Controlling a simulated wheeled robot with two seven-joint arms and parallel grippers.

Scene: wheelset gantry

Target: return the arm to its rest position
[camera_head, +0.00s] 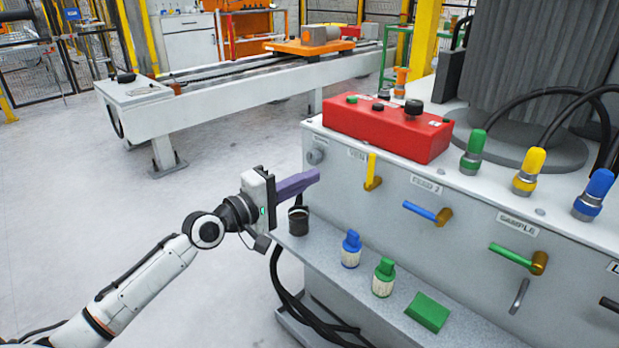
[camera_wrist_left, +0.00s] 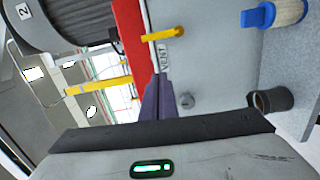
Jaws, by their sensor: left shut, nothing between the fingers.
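My left arm comes in from the lower left in the head view. Its gripper (camera_head: 312,177) has purple fingers, shut and empty, pointing right toward the front panel of the grey cabinet (camera_head: 330,200). The fingertips are close to the panel's left edge, left of the yellow vent handle (camera_head: 373,172); I cannot tell whether they touch it. In the left wrist view the shut fingers (camera_wrist_left: 157,85) show at the middle, with the yellow handle (camera_wrist_left: 165,33) beyond them. My right gripper is not in view.
Below the gripper, a shelf (camera_head: 330,255) holds a black cup (camera_head: 299,220), a blue-capped bottle (camera_head: 351,250), a green-capped bottle (camera_head: 384,277) and a green block (camera_head: 427,312). A red control box (camera_head: 388,128) sits on the cabinet. Black hoses hang below the shelf. Floor at left is clear.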

